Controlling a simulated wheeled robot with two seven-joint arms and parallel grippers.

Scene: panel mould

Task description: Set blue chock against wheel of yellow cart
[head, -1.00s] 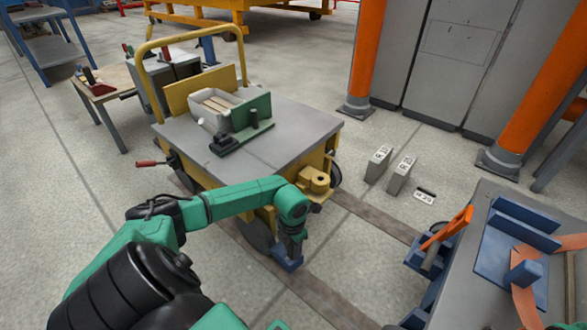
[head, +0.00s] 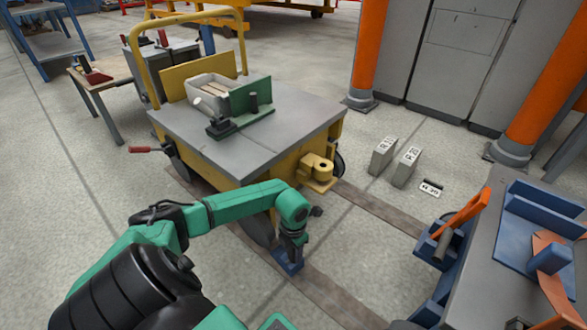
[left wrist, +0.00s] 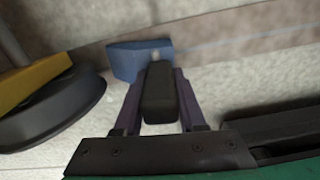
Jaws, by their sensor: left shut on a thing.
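The yellow cart (head: 240,150) has a grey top and stands left of centre in the head view. Its dark near wheel (head: 258,229) is partly hidden behind my left arm. My left gripper (head: 290,246) points down beside that wheel and is shut on the blue chock (head: 288,265). The chock is low, at or near the floor; I cannot tell if it touches it. In the left wrist view the chock (left wrist: 135,60) is at the fingertips, and the wheel (left wrist: 50,112) is to its left with a small gap between them. My right gripper is out of view.
A grey-topped bench (head: 475,240) with blue and orange parts stands at the right. Two grey blocks (head: 406,167) and a small label plate (head: 431,187) are on the floor right of the cart. A dark floor strip (head: 330,295) runs past the chock.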

